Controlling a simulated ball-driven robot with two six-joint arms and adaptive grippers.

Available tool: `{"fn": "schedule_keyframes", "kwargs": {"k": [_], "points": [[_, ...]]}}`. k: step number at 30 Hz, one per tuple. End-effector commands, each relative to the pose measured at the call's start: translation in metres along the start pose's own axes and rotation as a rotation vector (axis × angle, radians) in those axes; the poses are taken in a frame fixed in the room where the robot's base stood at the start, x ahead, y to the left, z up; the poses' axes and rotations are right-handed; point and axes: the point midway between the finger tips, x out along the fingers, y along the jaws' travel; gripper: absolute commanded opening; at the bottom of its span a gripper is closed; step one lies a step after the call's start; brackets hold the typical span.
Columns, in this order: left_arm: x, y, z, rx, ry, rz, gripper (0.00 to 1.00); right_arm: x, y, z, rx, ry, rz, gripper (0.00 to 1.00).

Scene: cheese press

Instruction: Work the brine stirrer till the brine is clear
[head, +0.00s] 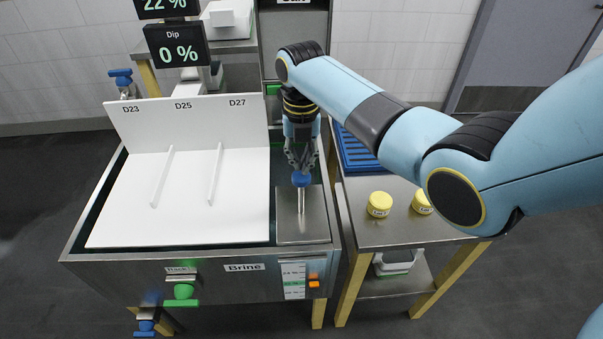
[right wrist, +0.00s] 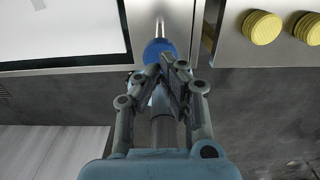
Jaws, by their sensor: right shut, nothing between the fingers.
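The brine stirrer shows as a blue knob (head: 301,179) on a thin upright metal rod (head: 301,203), over the metal plate (head: 290,228) at the right end of the brine tank (head: 210,270). My right gripper (head: 301,166) points down just above the knob, its fingers shut and empty. In the right wrist view the blue knob (right wrist: 158,48) is just beyond the fingertips (right wrist: 168,72); I cannot tell whether they touch it. The brine is mostly hidden under a white board (head: 210,225). My left gripper is not in view.
A side table (head: 385,235) to the right holds yellow-lidded tubs (head: 379,204) and a blue rack (head: 353,150). A white upright panel (head: 188,122) stands behind the board.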

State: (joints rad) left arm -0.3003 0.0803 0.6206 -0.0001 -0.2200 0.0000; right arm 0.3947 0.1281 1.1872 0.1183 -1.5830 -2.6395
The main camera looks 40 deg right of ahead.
Motion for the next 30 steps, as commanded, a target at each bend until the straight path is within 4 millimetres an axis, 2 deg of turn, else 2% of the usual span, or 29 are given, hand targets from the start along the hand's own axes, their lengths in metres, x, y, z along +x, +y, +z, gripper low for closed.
{"fn": "schedule_keyframes", "kwargs": {"k": [11,30], "points": [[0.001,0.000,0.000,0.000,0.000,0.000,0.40,0.002,0.000,0.000,0.000,0.000,0.000,0.00],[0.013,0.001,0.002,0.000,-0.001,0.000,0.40,0.024,0.000,0.000,0.000,0.000,0.000,0.00]]}}
